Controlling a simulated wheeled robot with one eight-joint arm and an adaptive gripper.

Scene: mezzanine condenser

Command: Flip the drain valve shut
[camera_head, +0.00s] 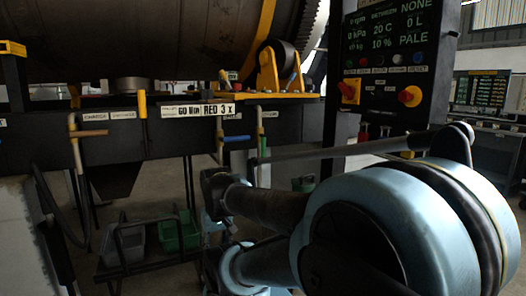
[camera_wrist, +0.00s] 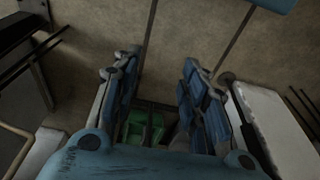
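No readable label in view picks out the drain valve. In the head view, a pipe at left carries an orange-brown lever (camera_head: 90,132) lying level. A second pipe, nearer the middle, carries a blue lever (camera_head: 236,138), also about level. A short yellow handle (camera_head: 142,104) stands upright between them on the dark machine front. In the wrist view my gripper (camera_wrist: 160,95) is open, its two blue fingers apart with nothing between them. It points down towards the floor, and neither lever shows clearly there. In the head view my arm hides most of the gripper, below the blue lever.
A green bin (camera_head: 180,232) and a grey bin (camera_head: 124,244) stand on a low rack; the green bin (camera_wrist: 144,128) also shows below my gripper. A control panel (camera_head: 392,62) with red knobs stands at right. A large drum (camera_head: 140,40) lies above the machine front.

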